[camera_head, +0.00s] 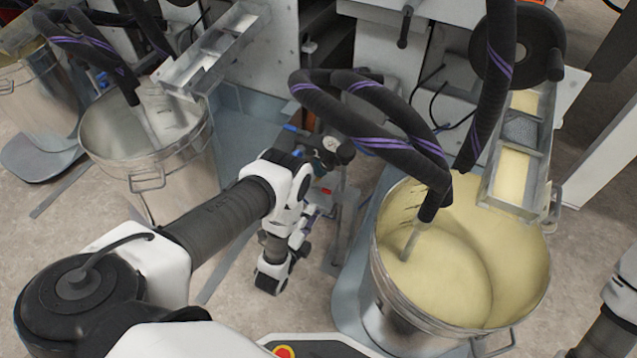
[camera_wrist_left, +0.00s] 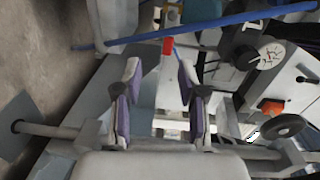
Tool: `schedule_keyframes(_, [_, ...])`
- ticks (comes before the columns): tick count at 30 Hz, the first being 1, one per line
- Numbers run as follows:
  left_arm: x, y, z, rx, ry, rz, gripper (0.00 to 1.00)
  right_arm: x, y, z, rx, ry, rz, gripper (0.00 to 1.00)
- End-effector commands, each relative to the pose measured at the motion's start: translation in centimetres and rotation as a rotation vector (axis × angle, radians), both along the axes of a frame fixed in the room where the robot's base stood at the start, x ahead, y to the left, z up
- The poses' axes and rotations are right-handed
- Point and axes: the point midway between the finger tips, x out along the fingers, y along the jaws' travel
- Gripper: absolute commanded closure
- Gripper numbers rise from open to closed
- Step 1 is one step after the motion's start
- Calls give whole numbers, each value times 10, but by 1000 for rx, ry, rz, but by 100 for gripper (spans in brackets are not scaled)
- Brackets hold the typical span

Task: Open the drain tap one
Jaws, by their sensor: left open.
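My left gripper (camera_head: 312,212) hangs in front of the machine frame between the two buckets. In the wrist view the left gripper (camera_wrist_left: 158,72) is open, with purple pads and nothing between them. A small red part (camera_wrist_left: 168,46), possibly a tap handle, shows just beyond the fingertips. A red spot (camera_head: 325,190) also shows close behind the gripper in the head view. A blue pipe (camera_wrist_left: 215,28) crosses beyond it. An orange-red knob (camera_wrist_left: 271,107) sits to the right. I cannot tell for sure which part is drain tap one. My right gripper is out of view.
A steel bucket of cream paint (camera_head: 460,255) stands right, with black hoses (camera_head: 375,115) above it. Another steel bucket (camera_head: 150,140) stands left. A round gauge (camera_head: 331,144) is behind my wrist. The floor (camera_head: 235,285) in front is clear.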

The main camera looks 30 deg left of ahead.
Motion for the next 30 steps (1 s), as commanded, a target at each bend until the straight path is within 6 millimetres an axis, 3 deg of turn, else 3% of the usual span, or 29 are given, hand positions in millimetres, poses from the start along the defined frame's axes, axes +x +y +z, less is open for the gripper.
schedule_keyframes(5, [11, 1, -1, 68, -62, -4, 59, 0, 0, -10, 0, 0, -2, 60])
schedule_keyframes(15, [71, 5, -2, 64, -58, -3, 59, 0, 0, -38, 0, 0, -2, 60])
schedule_keyframes(24, [79, 6, 1, 63, -54, -3, 59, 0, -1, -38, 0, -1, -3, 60])
schedule_keyframes(25, [79, 6, 1, 63, -54, -3, 63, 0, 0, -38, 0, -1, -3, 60])
schedule_keyframes(28, [79, 6, 1, 63, -54, -3, 98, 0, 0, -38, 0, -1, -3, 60])
schedule_keyframes(30, [79, 6, 1, 63, -54, -3, 100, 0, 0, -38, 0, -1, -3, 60])
